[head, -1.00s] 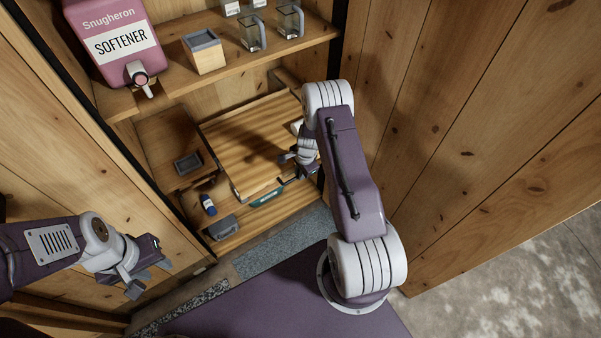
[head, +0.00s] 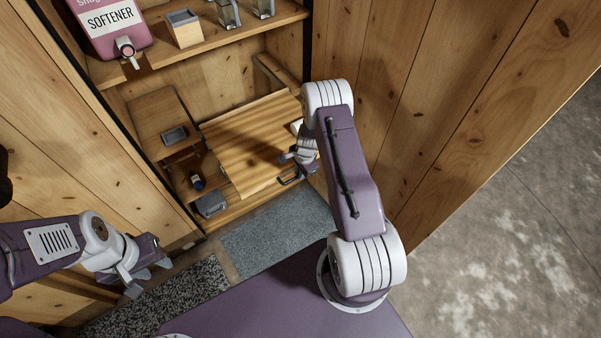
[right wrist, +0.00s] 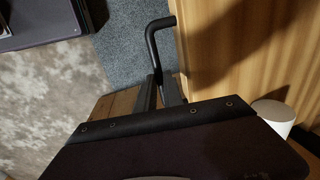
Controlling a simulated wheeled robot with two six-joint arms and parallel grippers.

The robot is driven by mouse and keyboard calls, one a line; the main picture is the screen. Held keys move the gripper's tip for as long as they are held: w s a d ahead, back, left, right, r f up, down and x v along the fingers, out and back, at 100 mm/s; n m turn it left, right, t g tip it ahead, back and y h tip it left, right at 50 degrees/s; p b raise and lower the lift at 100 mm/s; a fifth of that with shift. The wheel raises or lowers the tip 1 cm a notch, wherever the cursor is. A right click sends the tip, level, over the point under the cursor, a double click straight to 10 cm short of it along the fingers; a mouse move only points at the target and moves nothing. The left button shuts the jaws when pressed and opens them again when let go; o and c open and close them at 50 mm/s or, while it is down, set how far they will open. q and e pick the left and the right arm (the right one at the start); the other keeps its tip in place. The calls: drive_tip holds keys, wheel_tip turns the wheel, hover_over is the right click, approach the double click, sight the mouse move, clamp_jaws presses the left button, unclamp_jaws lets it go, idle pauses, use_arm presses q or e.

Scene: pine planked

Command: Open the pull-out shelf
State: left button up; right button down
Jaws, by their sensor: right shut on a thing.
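The pull-out shelf (head: 250,150) is a striped wooden board low in the cabinet, jutting toward me. It also fills the upper right of the right wrist view (right wrist: 230,50). A dark bent bar handle (right wrist: 152,42) is at its front edge. My right gripper (right wrist: 160,88) is shut on this handle, with its dark fingers around the bar's near part. In the head view my right gripper (head: 290,168) is at the board's right front, partly hidden by its own arm. My left gripper (head: 149,277) is open and empty, away to the left.
A white cylinder (right wrist: 274,114) stands on the board near my right gripper. A softener dispenser (head: 110,28) stands above. A wooden wall (head: 420,110) is close on the right.

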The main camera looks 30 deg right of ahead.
idle(0.3)
drive_tip(key=c, duration=1.5)
unclamp_jaws()
drive_tip(key=shift+r, duration=0.15)
drive_tip(key=r, duration=0.3)
drive_tip(key=s+r, duration=0.1)
drive_tip(key=r, duration=0.4)
drive_tip(key=shift+s+r, duration=0.35)
